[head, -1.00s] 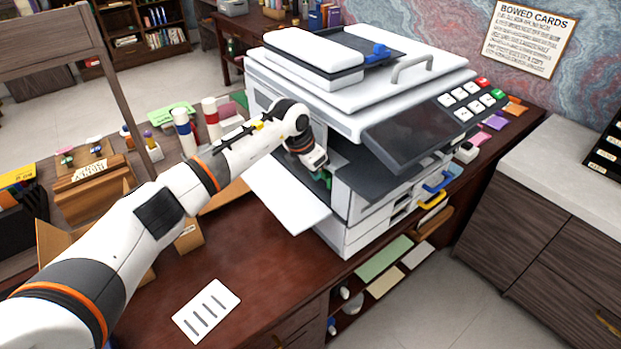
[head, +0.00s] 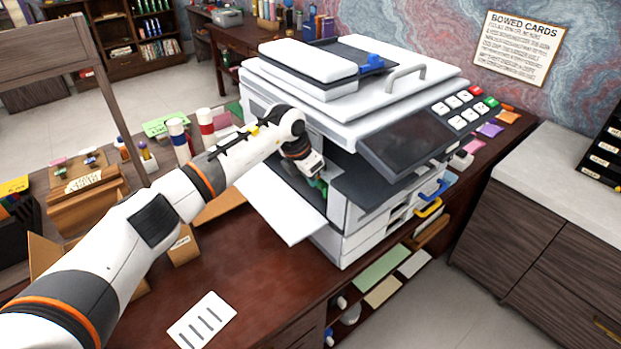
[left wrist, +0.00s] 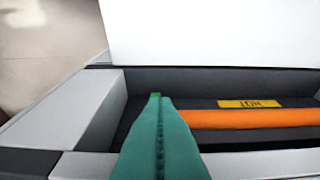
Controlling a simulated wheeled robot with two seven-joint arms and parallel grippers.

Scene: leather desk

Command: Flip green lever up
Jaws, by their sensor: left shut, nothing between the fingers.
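The white printer (head: 340,110) stands on the desk with its side door (head: 283,203) folded down. My left gripper (head: 318,184) reaches into the opening above that door. In the left wrist view its two green fingers (left wrist: 157,135) are pressed together along a toothed seam, with nothing seen between them. They point into a dark recess. An orange bar (left wrist: 250,118) with a yellow label (left wrist: 249,103) lies to the right of the fingertips. I cannot make out a green lever apart from the fingers; a small brighter green spot shows at their tips. My right gripper is out of view.
A grey wall (left wrist: 95,108) bounds the recess on the left, and a white panel (left wrist: 215,32) rises behind it. A dark control screen (head: 415,138) overhangs the printer's front. Bottles and boxes crowd the desk at left; bare desk (head: 255,260) lies in front.

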